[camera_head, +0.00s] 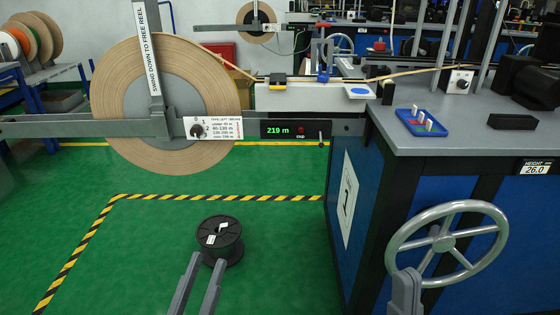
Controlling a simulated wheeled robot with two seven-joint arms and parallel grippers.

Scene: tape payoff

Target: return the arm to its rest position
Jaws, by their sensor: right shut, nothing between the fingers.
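My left gripper (206,262) comes in at the bottom centre-left with its two grey fingers apart and nothing between them. Its tips point at a black spool (231,250) on the green floor; whether they touch it I cannot tell. My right gripper (406,272) is at the bottom right, its fingers together and empty. It overlaps the lower left rim of a grey handwheel (447,242); whether it touches the rim I cannot tell. The rest of both arms is out of view.
A grey-topped blue bench (450,139) fills the right, with a small blue tray (422,123) on top. Yellow-black floor tape (190,197) crosses the open green floor.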

